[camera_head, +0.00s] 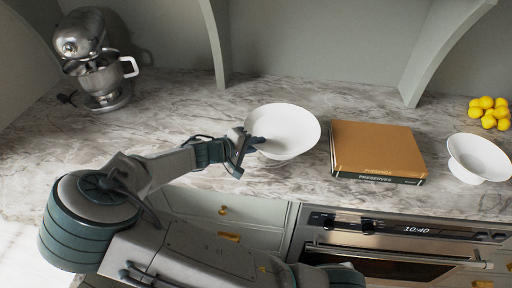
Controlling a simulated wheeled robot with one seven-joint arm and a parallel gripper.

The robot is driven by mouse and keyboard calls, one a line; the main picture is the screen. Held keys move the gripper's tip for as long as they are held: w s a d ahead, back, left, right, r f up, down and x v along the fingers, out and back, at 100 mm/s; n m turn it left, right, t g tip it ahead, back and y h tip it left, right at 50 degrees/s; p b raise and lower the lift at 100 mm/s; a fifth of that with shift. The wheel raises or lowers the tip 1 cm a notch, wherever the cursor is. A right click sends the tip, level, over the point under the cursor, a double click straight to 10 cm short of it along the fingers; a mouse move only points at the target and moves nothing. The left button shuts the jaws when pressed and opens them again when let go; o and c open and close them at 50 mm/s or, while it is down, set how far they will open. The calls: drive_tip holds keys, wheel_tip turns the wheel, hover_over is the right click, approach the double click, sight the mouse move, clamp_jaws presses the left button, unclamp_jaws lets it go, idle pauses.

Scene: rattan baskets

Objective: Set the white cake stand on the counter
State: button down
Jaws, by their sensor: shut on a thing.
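A white cake stand (290,126), with a wide shallow dish and a short foot, is in the middle of the head view, over the front part of the marble counter (190,110). My gripper (254,141) reaches in from the left and is shut on its left rim. The stand looks about upright. Its foot is mostly hidden under the dish, and I cannot tell whether it touches the counter. A second white footed dish (478,158) stands on the counter at the right edge.
Two stacked books (376,148) lie just right of the held stand. Yellow lemons (489,110) sit at the far right. A stand mixer (92,60) is at the back left. An oven (400,247) is below the counter edge. The counter behind the stand is clear.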

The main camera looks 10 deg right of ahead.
drive_tip(key=shift+f, duration=1)
drive_tip(key=shift+f, duration=0.1)
drive_tip(key=c, duration=1.4)
unclamp_jaws()
